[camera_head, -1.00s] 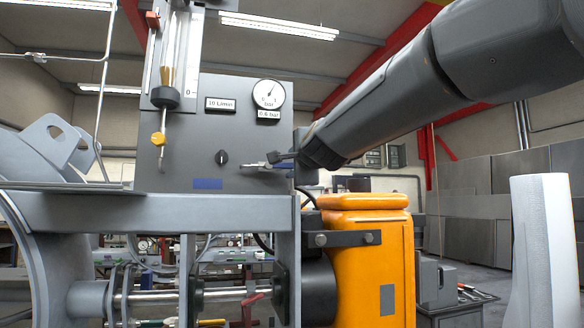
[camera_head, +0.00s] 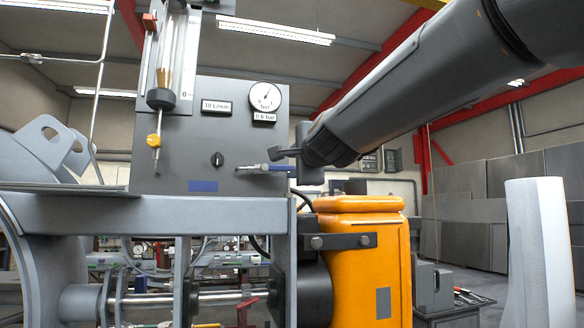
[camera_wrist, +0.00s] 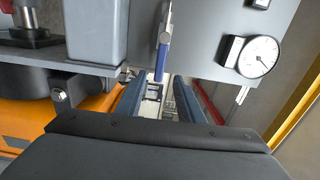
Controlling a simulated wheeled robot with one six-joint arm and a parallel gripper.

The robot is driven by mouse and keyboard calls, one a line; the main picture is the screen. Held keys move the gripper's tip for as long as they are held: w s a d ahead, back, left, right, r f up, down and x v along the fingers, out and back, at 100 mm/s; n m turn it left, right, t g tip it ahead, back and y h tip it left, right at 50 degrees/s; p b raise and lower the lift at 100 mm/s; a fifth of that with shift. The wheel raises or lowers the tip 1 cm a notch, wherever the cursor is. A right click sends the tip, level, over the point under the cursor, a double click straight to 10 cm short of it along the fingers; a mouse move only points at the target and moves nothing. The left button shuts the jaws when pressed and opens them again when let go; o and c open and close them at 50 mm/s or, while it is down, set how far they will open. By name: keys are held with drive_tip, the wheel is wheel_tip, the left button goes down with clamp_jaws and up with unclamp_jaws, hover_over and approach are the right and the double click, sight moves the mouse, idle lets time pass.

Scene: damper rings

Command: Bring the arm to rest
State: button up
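My gripper (camera_wrist: 157,84) shows two blue-grey fingers standing apart in the wrist view, with nothing held between them. In the head view my arm reaches in from the upper right, and its end (camera_head: 318,150) is in front of the right edge of the grey panel (camera_head: 215,150). A small valve with a blue handle (camera_head: 275,168) is on that panel, just left of and below the arm's end. In the wrist view the blue handle (camera_wrist: 162,60) lies beyond the fingertips; whether they touch cannot be told.
A pressure gauge (camera_head: 265,96) and a flow tube (camera_head: 168,60) are on the panel. An orange housing (camera_head: 365,255) stands below my arm. A white pillar (camera_head: 540,250) stands at the right. A steel frame beam (camera_head: 160,212) crosses the left.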

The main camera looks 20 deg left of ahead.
drive_tip(key=shift+s+d, duration=0.15)
drive_tip(key=shift+s, duration=0.1)
idle(0.3)
drive_tip(key=s+d+f+n+g+h+p, duration=0.1)
drive_tip(key=d+f+n+g+h, duration=0.1)
drive_tip(key=d+f, duration=0.7)
drive_tip(key=s+d+f+n+g+h+p, duration=0.1)
drive_tip(key=d+f+n+g+h, duration=0.2)
drive_tip(key=f, duration=1)
drive_tip(key=s+d+f+n+g+h+p, duration=0.1)
drive_tip(key=d+f+g, duration=0.1)
drive_tip(key=d+f, duration=0.8)
drive_tip(key=s+d+f+n+g+h, duration=0.1)
drive_tip(key=s+d+f+g, duration=0.1)
drive_tip(key=s+d+f, duration=0.3)
drive_tip(key=s+d+f+n+g+h+p, duration=0.1)
drive_tip(key=s+d+f+n+g, duration=0.1)
drive_tip(key=s+d+f, duration=0.4)
drive_tip(key=s+d+f+n+g+h+p, duration=0.1)
drive_tip(key=s+d+f+g, duration=0.3)
drive_tip(key=s+f, duration=0.7)
drive_tip(key=s+d+n, duration=0.1)
drive_tip(key=s+d, duration=0.1)
drive_tip(key=s, duration=0.3)
drive_tip(key=shift+s+h, duration=0.3)
drive_tip(key=shift+s, duration=0.05)
